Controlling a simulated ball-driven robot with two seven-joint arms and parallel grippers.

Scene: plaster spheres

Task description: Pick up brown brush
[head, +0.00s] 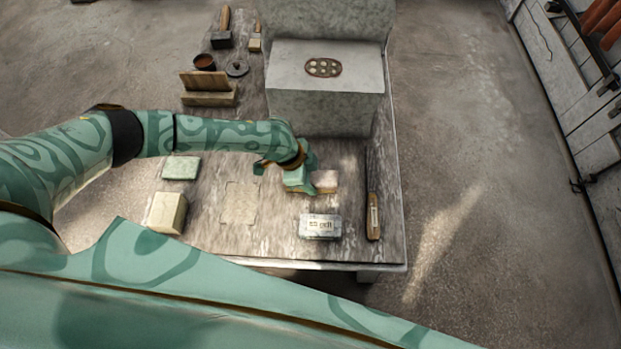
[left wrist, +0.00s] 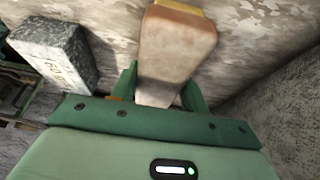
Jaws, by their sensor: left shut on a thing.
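My left gripper (head: 309,182) is over the table, right of its middle, with a small pinkish-brown block (head: 326,181) at its fingers. In the left wrist view this block (left wrist: 177,50) has a brown top, a paler side and a yellow part at its far end. The green fingers (left wrist: 158,88) are shut on its near end. I cannot tell whether it is the brown brush, or whether it touches the table. A long brown-handled tool (head: 373,216) lies at the table's right edge. My right gripper is not in view.
A grey lettered block (head: 320,226) lies in front of my gripper and shows in the left wrist view (left wrist: 56,54). A big grey stone block (head: 325,105) stands behind. A green block (head: 181,168) and a cream block (head: 167,213) are at left. Wooden-handled tools (head: 223,30) lie far back.

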